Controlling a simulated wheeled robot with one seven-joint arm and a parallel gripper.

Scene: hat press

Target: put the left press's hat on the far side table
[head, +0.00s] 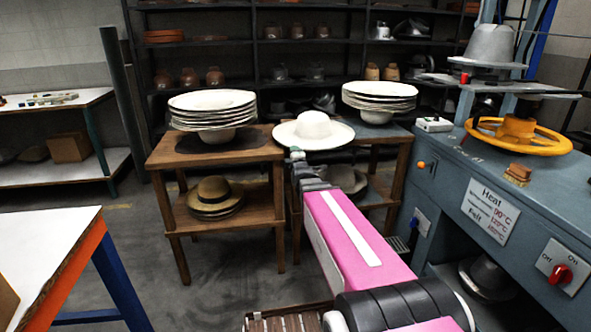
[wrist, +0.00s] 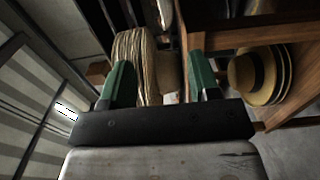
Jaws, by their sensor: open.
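A white wide-brimmed hat (head: 313,128) sits crown up at the left part of the right wooden side table (head: 397,165), its brim reaching over the gap to the left table (head: 160,153). My gripper (head: 296,154) is just in front of and below the hat's brim, at the gap between the tables. A stack of pale hats (wrist: 135,62) shows beyond the fingers. Whether a finger touches the brim cannot be told.
White hat stacks stand on the left table (head: 212,101) and right table (head: 380,92). Brown hats (head: 214,196) lie on the left table's lower shelf. A blue press (head: 470,190) with a yellow wheel (head: 519,135) stands right. A white-topped bench (head: 45,250) is front left; floor between is clear.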

